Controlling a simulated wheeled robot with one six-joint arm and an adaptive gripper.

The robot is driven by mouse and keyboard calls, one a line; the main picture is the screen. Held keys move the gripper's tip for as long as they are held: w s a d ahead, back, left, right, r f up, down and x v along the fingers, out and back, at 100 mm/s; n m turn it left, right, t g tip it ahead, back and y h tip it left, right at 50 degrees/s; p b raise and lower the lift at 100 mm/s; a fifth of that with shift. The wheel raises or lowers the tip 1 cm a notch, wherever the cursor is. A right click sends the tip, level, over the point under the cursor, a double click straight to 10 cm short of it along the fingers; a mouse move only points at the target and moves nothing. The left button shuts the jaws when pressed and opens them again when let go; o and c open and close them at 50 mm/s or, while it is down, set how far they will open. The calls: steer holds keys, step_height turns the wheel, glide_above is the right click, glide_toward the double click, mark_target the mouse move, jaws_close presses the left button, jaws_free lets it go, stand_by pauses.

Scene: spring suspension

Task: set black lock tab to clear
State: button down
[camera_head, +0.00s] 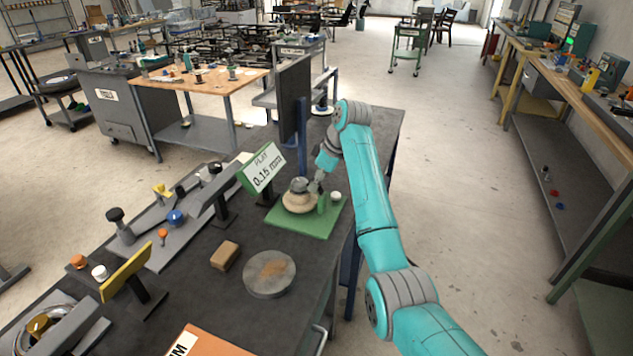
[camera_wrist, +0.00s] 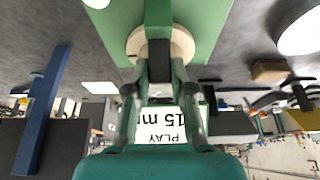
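A round beige device (camera_head: 299,200) with a grey top stands on a green plate (camera_head: 322,220) on the dark bench. It also shows in the wrist view (camera_wrist: 133,42), partly covered by a black block (camera_wrist: 158,60), which looks like the black lock tab. My gripper (camera_head: 317,186) is low at the right side of the device. In the wrist view the fingertips of my gripper (camera_wrist: 159,72) stand apart, one on each side of the black block. I cannot tell whether they touch it. The tab itself is not clear in the head view.
A sign reading "PLAY 0.15 mm" (camera_head: 263,168) stands behind the device at left. A brown block (camera_head: 225,255) and a grey disc (camera_head: 269,273) lie nearer. A dark upright panel (camera_head: 294,98) stands behind.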

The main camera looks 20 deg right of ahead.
steer(key=shift+d, duration=0.15)
steer(key=t+y, duration=0.1)
steer(key=s+d+t+y, duration=0.1)
steer(key=t+y, duration=0.1)
steer(key=y, duration=0.1)
steer(key=shift+s+d, duration=0.2)
steer(key=shift+d, duration=0.15)
steer(key=shift+s+d+f+t+y, duration=0.1)
steer(key=shift+s+d+t+y, duration=0.2)
steer(key=shift+t+y, duration=0.5)
steer(key=shift+s+d+f+t+y, duration=0.2)
steer(key=shift+t+y, duration=0.3)
steer(key=shift+y, duration=0.6)
steer(key=shift+d+r, duration=0.1)
steer(key=c, duration=1)
jaws_free()
steer(key=shift+d, duration=0.1)
steer(key=v, duration=1.1)
steer(key=shift+s+d, duration=0.3)
